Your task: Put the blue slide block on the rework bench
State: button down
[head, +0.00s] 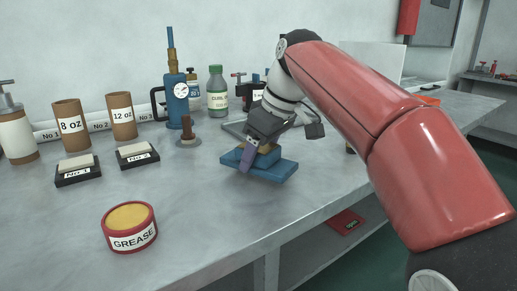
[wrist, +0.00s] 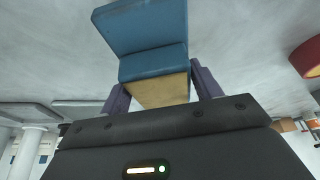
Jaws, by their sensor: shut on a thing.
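The blue slide block (head: 280,171) is a flat blue slab with a raised, tan-topped part. It is over the middle of the grey bench top (head: 190,210) in the head view. My gripper (head: 256,154) reaches down from above, with its purple fingers shut on the raised part. In the wrist view the blue block (wrist: 143,28) sticks out beyond my gripper (wrist: 160,85), with a finger on each side of the tan part. I cannot tell whether the block touches the bench top. No label shows which surface is the rework bench.
A red grease tin (head: 129,227) stands at front left. Pads (head: 78,169), brown cups (head: 122,116), a blue gauge stand (head: 178,100) and a green bottle (head: 217,88) stand behind and left. Another bench (head: 490,85) is at far right. The front middle is clear.

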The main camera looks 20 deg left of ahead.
jog(key=shift+w+f+b, duration=0.1)
jog(key=shift+f+b, duration=0.45)
jog(key=shift+f, duration=0.4)
jog(key=shift+r, duration=0.15)
jog(key=shift+c, duration=1.6)
grip_release()
jog(key=shift+f, duration=0.25)
